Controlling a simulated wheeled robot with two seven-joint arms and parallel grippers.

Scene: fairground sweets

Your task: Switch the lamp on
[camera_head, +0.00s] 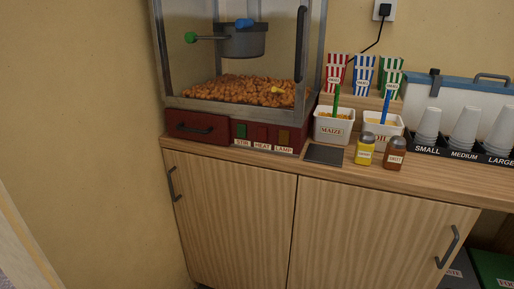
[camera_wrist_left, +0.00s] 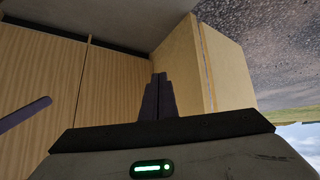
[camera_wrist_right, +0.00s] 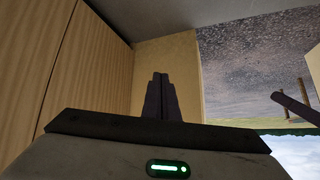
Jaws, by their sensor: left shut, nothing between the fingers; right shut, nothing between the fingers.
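The popcorn machine (camera_head: 214,112) stands on the counter at the left in the head view. The switch positions are too small to tell, and I make out no lamp. My left gripper (camera_wrist_left: 158,97) is shut and empty in the left wrist view. My right gripper (camera_wrist_right: 160,97) is shut and empty in the right wrist view. Neither shows in the head view, so both are away from the switches.
A dark flat plate (camera_head: 324,154) lies on the counter right of the switches. A maize tub (camera_head: 333,131), a yellow shaker (camera_head: 365,149) and a brown shaker (camera_head: 395,154) stand further right, with cups beyond. Cupboard doors (camera_head: 236,215) are below. Space before the switches looks clear.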

